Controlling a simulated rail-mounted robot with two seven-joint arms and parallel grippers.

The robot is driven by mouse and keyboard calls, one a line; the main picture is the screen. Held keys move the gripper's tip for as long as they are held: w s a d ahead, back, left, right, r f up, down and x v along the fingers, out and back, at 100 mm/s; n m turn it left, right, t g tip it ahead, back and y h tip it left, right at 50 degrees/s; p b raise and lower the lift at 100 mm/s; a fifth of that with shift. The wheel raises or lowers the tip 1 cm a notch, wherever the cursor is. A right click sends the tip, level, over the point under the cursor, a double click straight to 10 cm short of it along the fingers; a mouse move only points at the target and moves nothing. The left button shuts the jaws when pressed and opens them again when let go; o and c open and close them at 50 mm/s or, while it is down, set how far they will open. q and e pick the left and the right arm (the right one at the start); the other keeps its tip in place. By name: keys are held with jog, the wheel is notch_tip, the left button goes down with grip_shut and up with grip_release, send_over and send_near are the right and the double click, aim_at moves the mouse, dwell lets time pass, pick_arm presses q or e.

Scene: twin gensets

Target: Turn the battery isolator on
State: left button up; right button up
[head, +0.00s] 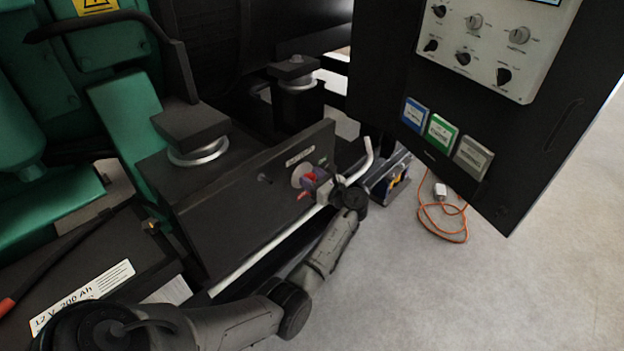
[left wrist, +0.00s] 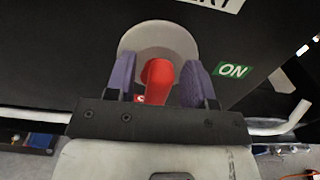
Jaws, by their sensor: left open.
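The battery isolator has a red handle (left wrist: 158,76) on a pale round plate (left wrist: 150,38), on a dark panel. In the head view the isolator's pale plate (head: 299,174) shows on the side of the dark box, under a white label. My left gripper (left wrist: 159,66) is open, with one purple finger on each side of the red handle. Small gaps show between handle and fingers. In the head view the left gripper (head: 318,184) is at the isolator and covers part of it. A green ON label (left wrist: 231,70) is right of the plate. A red mark beside the handle is mostly hidden.
A pale bent rail (head: 250,257) runs along the box just below my gripper. A black battery (head: 110,255) is at lower left. A control cabinet (head: 465,110) stands at right. An orange cable (head: 441,238) lies on the otherwise open floor.

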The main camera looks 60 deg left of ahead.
pick_arm(q)
jog(key=c, duration=0.6)
jog(key=shift+c, duration=0.2)
